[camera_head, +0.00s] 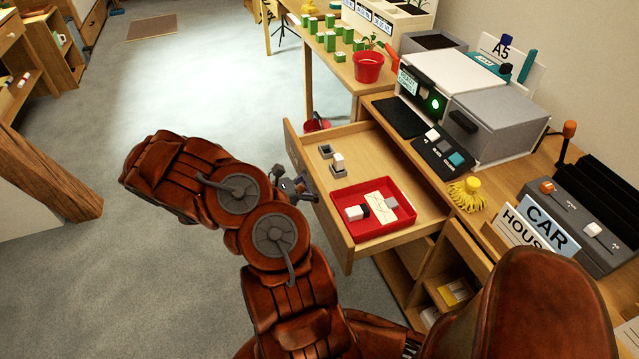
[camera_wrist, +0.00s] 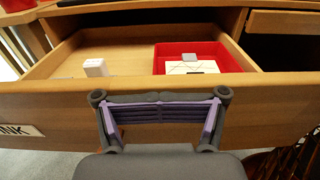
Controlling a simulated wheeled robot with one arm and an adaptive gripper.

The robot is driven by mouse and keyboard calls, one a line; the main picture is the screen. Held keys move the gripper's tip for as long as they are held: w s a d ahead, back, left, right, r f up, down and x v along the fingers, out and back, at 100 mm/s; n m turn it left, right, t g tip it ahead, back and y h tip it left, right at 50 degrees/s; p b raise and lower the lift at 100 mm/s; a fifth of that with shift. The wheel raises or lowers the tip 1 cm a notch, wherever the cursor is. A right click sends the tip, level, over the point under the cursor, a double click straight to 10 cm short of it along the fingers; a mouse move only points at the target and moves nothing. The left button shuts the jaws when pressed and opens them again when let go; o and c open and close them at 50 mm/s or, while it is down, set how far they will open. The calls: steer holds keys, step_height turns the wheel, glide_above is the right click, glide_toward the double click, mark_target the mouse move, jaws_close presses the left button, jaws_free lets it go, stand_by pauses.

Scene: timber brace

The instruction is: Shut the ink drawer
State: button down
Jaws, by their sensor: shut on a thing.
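The ink drawer (camera_head: 375,135) is pulled far out of the wooden desk in the head view. Its front board, with an INK label, also shows in the wrist view (camera_wrist: 270,108). Inside are a red tray (camera_head: 395,228) holding a card and small blocks, and small grey and white pieces (camera_head: 338,163). My gripper (camera_head: 297,187) is at the outside of the drawer front, near its middle.
A red pot (camera_head: 368,67) stands on the adjoining table. An open compartment (camera_head: 450,290) lies right of the drawer. Grey floor is clear at left.

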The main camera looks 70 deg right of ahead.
steer(key=v, duration=1.4)
